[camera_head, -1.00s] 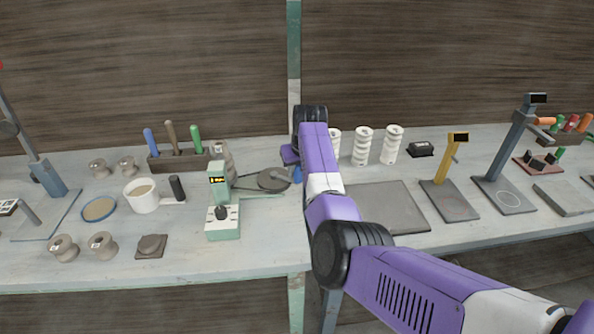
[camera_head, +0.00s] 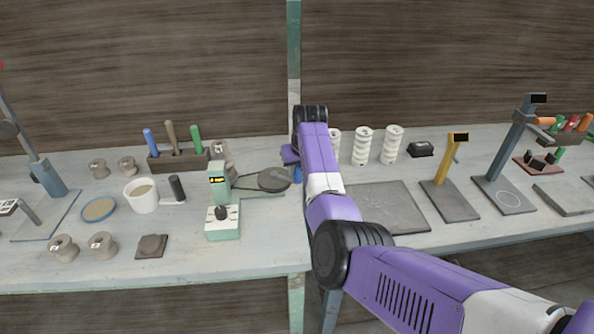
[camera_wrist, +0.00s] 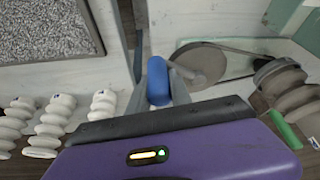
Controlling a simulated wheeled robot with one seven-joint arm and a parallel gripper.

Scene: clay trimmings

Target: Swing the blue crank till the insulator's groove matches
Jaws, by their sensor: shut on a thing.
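In the wrist view the blue crank handle (camera_wrist: 158,80) sits between the fingers of my gripper (camera_wrist: 160,92), which is shut on it. A grey crank arm runs from the handle to the round grey disc (camera_wrist: 201,66). In the head view the disc (camera_head: 274,179) lies right of the pale green machine (camera_head: 221,205), with a small display on its post. My arm hides most of the crank handle in the head view. A grooved grey-brown insulator (camera_wrist: 290,85) stands at the right of the wrist view. It also shows behind the machine in the head view (camera_head: 222,155).
White ribbed insulators (camera_head: 361,146) stand behind my arm. A grey mat (camera_head: 388,206) and a yellow gauge stand (camera_head: 447,180) are to the right. A tool rack (camera_head: 178,160), a white mug (camera_head: 142,195) and brown spools (camera_head: 63,248) are to the left.

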